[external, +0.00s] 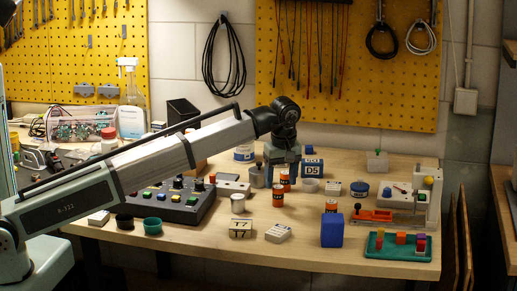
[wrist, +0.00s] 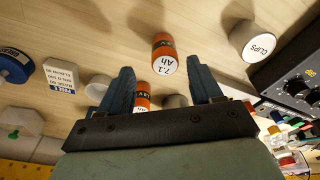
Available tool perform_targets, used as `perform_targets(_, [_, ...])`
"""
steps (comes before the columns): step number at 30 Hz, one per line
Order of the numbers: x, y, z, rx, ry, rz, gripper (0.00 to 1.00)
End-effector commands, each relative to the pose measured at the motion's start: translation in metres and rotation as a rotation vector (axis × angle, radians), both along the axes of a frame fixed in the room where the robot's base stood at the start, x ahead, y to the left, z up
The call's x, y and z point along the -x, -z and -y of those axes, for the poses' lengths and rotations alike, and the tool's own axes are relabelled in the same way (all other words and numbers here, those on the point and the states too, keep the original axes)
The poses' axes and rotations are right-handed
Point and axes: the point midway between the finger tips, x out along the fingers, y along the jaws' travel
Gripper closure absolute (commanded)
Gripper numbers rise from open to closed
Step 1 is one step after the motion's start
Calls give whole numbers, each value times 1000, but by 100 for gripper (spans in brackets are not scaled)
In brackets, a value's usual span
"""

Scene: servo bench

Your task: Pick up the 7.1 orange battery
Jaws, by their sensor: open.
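The orange battery marked 7.1 Ah (wrist: 163,58) has a white top and a dark band. In the wrist view it shows just beyond the fingertips, between their lines. In the external view it appears to be the upright orange battery (external: 278,199) in front of my gripper. My gripper (external: 283,171) points down over the bench, open, and its two fingers (wrist: 160,68) hold nothing. A second orange battery (wrist: 142,97), with its label partly hidden, stands nearer the gripper body, partly covered by it. A third orange battery (external: 331,206) stands to the right in the external view.
A white CLIPS can (wrist: 258,42) and a dark control box (external: 170,203) stand to one side. A white box (wrist: 61,75), blue tin (external: 359,189) and blue block (external: 332,230) are on the other side.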

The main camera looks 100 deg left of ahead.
Motion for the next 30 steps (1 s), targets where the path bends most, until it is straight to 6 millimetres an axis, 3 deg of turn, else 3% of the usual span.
perform_targets(5, [3, 10, 1, 1, 0, -1, 36])
perform_targets(15, [8, 50, 0, 1, 1, -1, 36])
perform_targets(22, [8, 51, 0, 0, 1, 1, 36])
perform_targets(30, [8, 51, 0, 0, 1, 0, 59])
